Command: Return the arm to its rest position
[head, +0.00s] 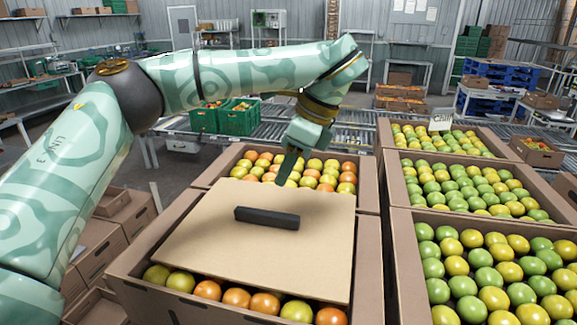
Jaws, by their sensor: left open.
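My left arm comes in from the left and bends down at the wrist. My left gripper (288,167) is above the far edge of a tan board, in front of the tomatoes of the box behind. It is seen nearly edge-on; its jaws are open and nothing shows between them. The board (190,235) has a black bar handle (267,218) and lies over the tomatoes in the near cardboard box (140,290). The gripper is apart from the handle. A row of orange and yellow-green tomatoes (236,298) shows along the box's near side. My right gripper does not show.
Behind is a box of orange and yellow tomatoes (329,183). At right, several boxes hold green and yellow tomatoes (470,188). A roller conveyor (345,133) runs behind with green crates (238,118). Stacked cartons (130,213) stand low at left, beneath my arm.

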